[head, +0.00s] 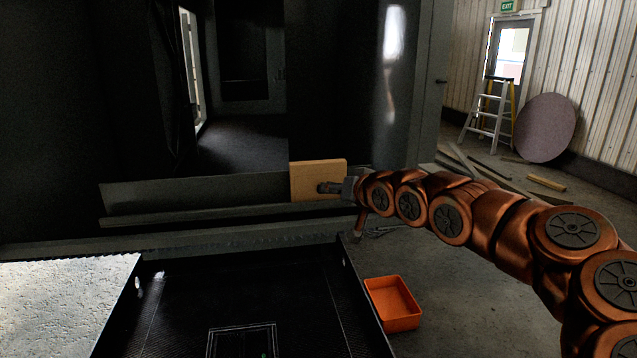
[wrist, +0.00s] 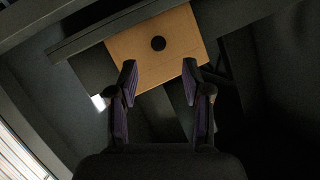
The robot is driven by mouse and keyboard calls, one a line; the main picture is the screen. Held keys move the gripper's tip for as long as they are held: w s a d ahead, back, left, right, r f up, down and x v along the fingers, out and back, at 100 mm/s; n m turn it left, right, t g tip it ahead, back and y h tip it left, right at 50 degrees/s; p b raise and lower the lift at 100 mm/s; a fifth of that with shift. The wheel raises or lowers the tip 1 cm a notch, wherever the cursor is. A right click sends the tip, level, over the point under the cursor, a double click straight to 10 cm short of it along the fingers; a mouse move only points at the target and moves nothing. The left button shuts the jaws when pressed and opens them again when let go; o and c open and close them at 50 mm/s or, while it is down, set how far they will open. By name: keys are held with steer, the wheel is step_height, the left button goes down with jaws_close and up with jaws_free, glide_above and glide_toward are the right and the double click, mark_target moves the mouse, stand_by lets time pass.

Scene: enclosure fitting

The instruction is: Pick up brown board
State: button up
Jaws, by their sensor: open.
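The brown board (head: 305,181) is a flat tan rectangle standing upright against a dark ledge in the head view. In the wrist view the brown board (wrist: 178,52) has a dark round spot near its middle. Nothing is held between the fingers. I cannot tell whether the fingertips touch the board.
A dark ledge (head: 200,192) runs behind and left of the board. A black tray-like enclosure (head: 240,280) lies in front, with an orange bin (head: 393,303) at its right. A stepladder (head: 490,112) and a round panel (head: 545,127) stand at the far right.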

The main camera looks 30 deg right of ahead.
mark_target(319, 185)
steer(key=shift+p+x, duration=1.5)
steer(key=shift+x, duration=2.4)
steer(key=shift+d+r, duration=0.1)
steer(key=shift+d, duration=0.1)
jaws_close()
